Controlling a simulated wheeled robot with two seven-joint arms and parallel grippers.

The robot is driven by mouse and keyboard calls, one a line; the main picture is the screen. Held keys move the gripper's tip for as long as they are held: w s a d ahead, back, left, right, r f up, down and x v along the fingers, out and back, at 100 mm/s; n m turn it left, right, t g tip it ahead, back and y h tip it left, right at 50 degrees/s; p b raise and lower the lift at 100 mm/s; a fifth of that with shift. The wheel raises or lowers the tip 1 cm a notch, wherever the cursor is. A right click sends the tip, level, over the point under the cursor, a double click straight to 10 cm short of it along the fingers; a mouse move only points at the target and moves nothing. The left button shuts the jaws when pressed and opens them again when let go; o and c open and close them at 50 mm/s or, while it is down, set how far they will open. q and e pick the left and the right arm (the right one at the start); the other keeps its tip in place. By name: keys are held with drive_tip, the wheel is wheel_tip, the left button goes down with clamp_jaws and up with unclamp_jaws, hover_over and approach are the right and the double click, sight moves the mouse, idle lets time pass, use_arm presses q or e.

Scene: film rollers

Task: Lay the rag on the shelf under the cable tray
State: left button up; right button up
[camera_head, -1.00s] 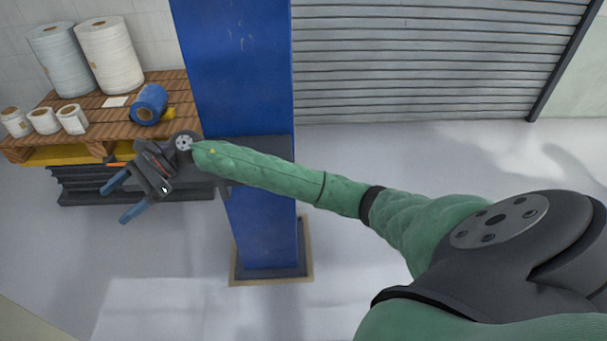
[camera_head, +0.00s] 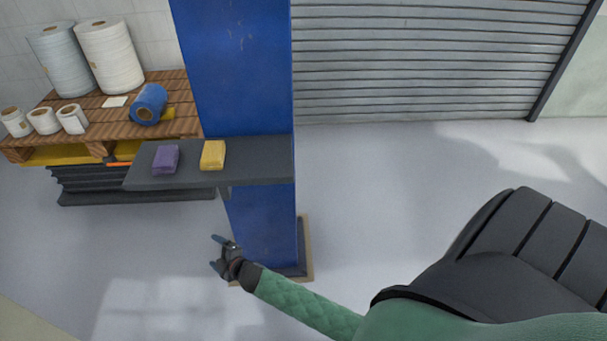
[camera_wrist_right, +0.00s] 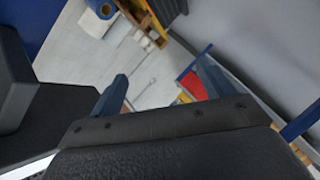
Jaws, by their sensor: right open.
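A dark grey shelf (camera_head: 260,160) juts from the blue column. A purple folded piece (camera_head: 166,159) and a yellow folded piece (camera_head: 213,155) lie on it, apart from each other. They look like folded cloths; I cannot tell which one is the rag. My right gripper (camera_head: 216,254) is open and empty, below and in front of the shelf, clear of it. Its two blue fingers also show spread apart in the right wrist view (camera_wrist_right: 161,88). I cannot make out a cable tray. My left gripper is out of view.
The blue column (camera_head: 235,70) stands behind the shelf. To its left, a wooden pallet top (camera_head: 95,121) carries white rolls and a blue roll (camera_head: 149,104). A grey shutter (camera_head: 420,60) closes the back. The floor on the right is clear.

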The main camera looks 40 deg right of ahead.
drive_tip(key=s+d+f+m+g+h, duration=0.2)
drive_tip(key=s+f+m+g, duration=0.15)
drive_tip(key=s+f, duration=0.65)
drive_tip(key=s+d+f+m+g+h, duration=0.1)
drive_tip(key=s+d+f+m+g, duration=0.25)
drive_tip(key=s+f, duration=0.7)
drive_tip(key=s+f+m+g, duration=0.2)
drive_tip(key=s+f, duration=0.4)
drive_tip(key=s, duration=0.4)
drive_tip(key=s+f+m+g, duration=0.3)
drive_tip(key=s+f, duration=0.2)
drive_tip(key=s, duration=0.4)
drive_tip(key=shift+s+f+g, duration=0.35)
drive_tip(key=shift+f+g, duration=0.05)
